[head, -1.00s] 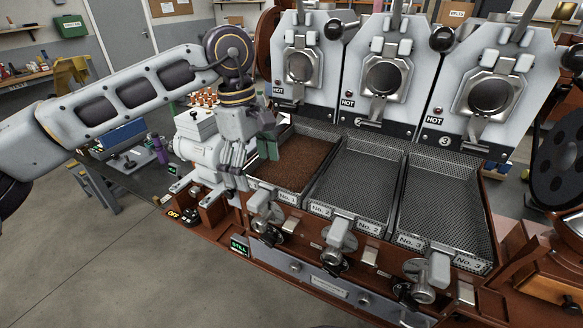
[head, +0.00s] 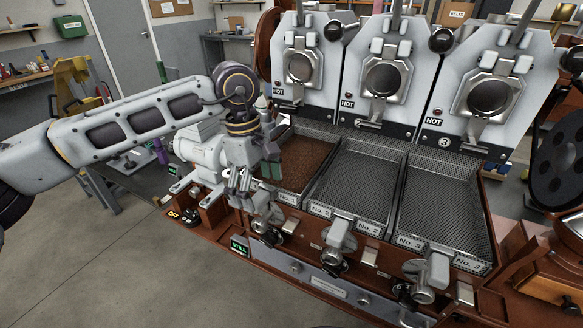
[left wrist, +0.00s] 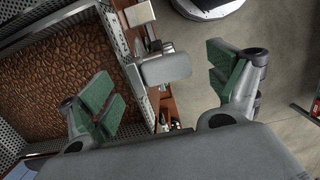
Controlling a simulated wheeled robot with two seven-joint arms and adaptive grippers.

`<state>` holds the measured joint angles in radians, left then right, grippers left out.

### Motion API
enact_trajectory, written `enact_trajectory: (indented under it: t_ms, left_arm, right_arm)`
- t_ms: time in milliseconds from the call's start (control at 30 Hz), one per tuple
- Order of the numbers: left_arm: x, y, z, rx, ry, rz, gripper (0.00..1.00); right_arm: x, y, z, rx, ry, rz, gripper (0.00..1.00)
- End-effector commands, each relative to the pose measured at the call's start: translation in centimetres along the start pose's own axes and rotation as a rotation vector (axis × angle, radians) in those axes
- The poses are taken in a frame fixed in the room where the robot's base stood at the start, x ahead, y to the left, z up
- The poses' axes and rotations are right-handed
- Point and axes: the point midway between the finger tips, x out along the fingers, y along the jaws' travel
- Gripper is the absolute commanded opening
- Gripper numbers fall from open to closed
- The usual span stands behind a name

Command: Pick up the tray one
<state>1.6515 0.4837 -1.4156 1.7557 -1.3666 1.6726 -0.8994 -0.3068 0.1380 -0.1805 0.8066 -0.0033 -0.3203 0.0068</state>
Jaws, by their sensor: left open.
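Tray one, marked No. 1 (head: 288,199), is a perforated metal tray in the left bay of the roaster, filled with brown beans (head: 306,160). Its perforated rim (left wrist: 60,12) shows at the left in the left wrist view. A rounded grey handle (left wrist: 165,68) sits at its front. My left gripper (head: 254,186) is open over the tray's front edge. In the left wrist view its green-padded fingers (left wrist: 168,88) stand apart on either side of the handle, with one finger over the beans. I cannot tell whether they touch it. My right gripper is not in view.
Empty trays No. 2 (head: 358,180) and No. 3 (head: 442,205) lie to the right. Round-ended levers (head: 337,245) stick out along the front. Hot roaster heads (head: 385,75) stand behind. A grey motor (head: 205,150) is close on the left. The floor (head: 110,265) in front is open.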

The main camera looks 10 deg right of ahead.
Motion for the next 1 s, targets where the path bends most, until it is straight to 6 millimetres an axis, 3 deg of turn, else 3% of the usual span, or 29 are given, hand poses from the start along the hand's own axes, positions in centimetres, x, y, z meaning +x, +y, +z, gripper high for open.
enact_trajectory:
  t_ms: [233,733,1000]
  left_arm:
    - [2.1,0.0,0.0,0.000,0.000,0.001,0.90]
    - [2.3,0.0,0.0,-0.001,0.000,0.001,0.90]
    - [2.3,0.0,0.0,-0.001,0.000,0.002,0.57]
  right_arm:
    - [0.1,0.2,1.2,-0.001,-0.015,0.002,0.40]
    - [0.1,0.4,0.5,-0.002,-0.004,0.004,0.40]
    - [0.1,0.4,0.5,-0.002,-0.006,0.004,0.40]
